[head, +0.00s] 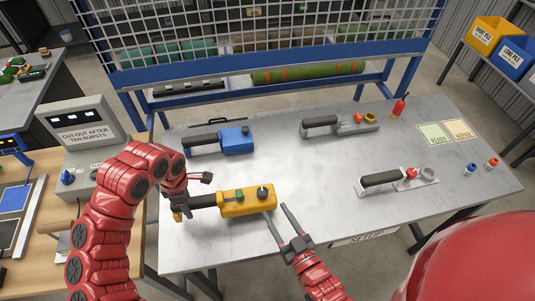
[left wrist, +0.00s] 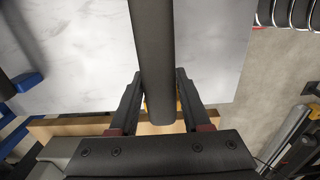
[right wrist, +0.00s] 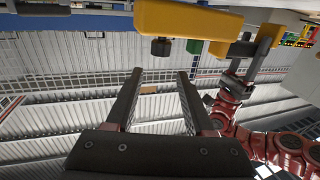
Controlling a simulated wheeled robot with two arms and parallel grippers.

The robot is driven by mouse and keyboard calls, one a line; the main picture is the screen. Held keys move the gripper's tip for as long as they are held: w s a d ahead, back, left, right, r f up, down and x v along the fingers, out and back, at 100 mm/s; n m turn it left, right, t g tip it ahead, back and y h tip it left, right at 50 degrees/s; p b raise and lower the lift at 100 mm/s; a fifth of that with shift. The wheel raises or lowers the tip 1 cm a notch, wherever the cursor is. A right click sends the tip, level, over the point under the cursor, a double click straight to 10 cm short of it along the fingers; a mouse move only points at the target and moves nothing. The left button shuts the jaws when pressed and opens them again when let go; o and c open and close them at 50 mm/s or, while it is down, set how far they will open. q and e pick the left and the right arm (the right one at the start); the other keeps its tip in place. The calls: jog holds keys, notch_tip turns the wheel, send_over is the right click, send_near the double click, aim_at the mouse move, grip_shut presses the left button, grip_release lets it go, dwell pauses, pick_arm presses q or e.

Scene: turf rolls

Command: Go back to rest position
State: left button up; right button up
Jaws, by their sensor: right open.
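A yellow tool (head: 238,204) with a black handle, a green part and a dark knob is at the front left of the grey table (head: 300,235). My left gripper (head: 185,208) is at its handle, away from the yellow body. In the left wrist view, the black handle (left wrist: 153,45) fills the gap between the fingers, which look shut on it. My right gripper (head: 276,222) is open and empty at the table's front edge, just right of the yellow tool. The right wrist view shows its spread fingers (right wrist: 160,95) with the yellow body (right wrist: 185,20) beyond them.
A blue tool (head: 236,140) lies behind the yellow one. Two grey tools, one at the back (head: 352,125) and one at the right (head: 425,175), lie on the table. A control box (head: 85,140) stands left. A mesh rack (head: 270,50) stands behind. The table's middle is clear.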

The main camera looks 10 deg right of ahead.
pick_arm(q)
jog(key=o, duration=0.4)
